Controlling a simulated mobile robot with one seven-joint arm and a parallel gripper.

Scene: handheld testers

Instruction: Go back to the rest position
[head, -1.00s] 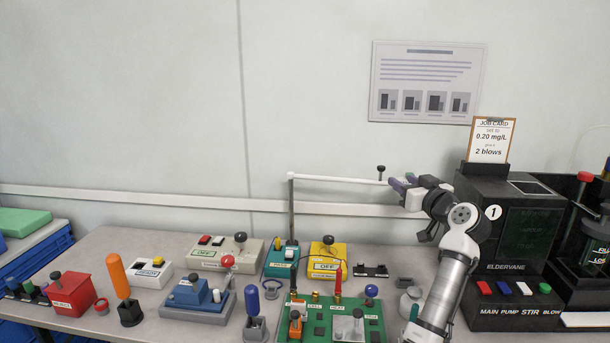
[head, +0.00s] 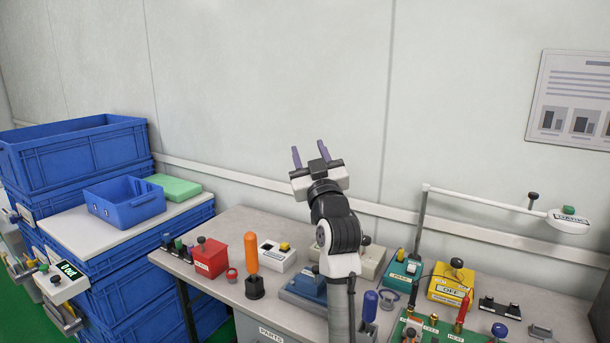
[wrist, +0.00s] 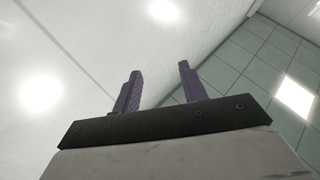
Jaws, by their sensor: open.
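My gripper (head: 310,157) is raised in the middle of the head view, in front of the bare wall and above the workbench. Its two purple fingers point up and stand apart with nothing between them. In the wrist view my gripper (wrist: 160,88) also shows spread, empty fingers against wall, ceiling panels and lights. My arm rises from the bottom edge and hides part of the bench and the devices behind it.
The workbench (head: 222,302) below holds a red box (head: 210,258), an orange-handled tool (head: 251,258), a yellow device (head: 450,287) and a green board. A white lamp arm (head: 490,203) stands at right. Blue crates (head: 75,160) are stacked at left. Space around my gripper is clear.

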